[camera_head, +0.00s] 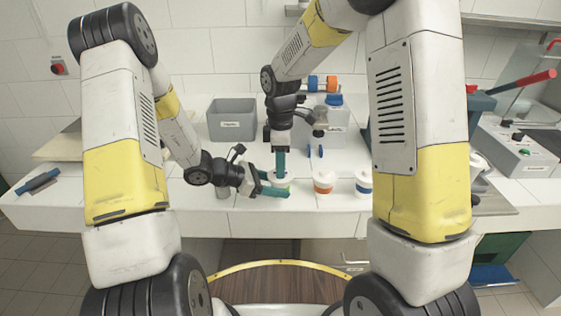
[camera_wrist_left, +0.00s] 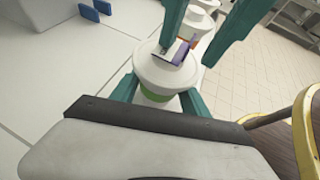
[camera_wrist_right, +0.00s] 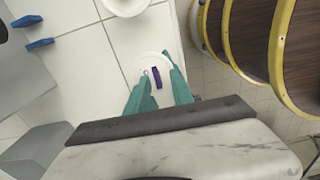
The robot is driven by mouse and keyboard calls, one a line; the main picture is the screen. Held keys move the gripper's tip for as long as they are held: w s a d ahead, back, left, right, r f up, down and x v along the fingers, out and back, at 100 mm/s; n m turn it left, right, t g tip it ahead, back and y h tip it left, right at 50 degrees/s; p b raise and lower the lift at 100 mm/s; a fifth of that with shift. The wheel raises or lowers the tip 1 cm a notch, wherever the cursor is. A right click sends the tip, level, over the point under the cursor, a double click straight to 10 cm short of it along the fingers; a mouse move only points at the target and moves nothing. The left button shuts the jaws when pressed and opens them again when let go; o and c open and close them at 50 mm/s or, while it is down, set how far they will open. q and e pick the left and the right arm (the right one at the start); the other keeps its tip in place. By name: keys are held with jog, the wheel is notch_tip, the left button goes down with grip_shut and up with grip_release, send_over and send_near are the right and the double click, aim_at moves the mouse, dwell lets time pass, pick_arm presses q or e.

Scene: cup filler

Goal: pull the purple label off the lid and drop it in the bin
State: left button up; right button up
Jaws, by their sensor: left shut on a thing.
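A white cup with a green band (camera_wrist_left: 158,98) stands upright between the teal fingers of my left gripper (camera_wrist_left: 160,97), which is shut on its sides. In the head view the cup (camera_head: 283,184) is mostly hidden by the fingers. A small purple label (camera_wrist_right: 158,77) sits on its white lid (camera_wrist_right: 149,62); it also shows in the left wrist view (camera_wrist_left: 181,51). My right gripper (camera_head: 280,172) points down over the lid. Its fingers are apart, one on each side of the label, with a gap visible. A grey bin (camera_head: 232,128) stands behind, to the left.
Two more cups, one with an orange band (camera_head: 324,183) and one with a blue band (camera_head: 363,186), stand to the right along the counter's front edge. A machine (camera_head: 515,145) fills the right side. Counter left of the bin is partly clear.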

grip_shut()
jog(key=shift+r, duration=0.2)
dwell(3.2)
jog(key=shift+r, duration=2.4)
pick_arm(q)
jog(key=o, duration=1.1)
jog(key=shift+c, duration=0.2)
jog(key=shift+a, duration=0.1)
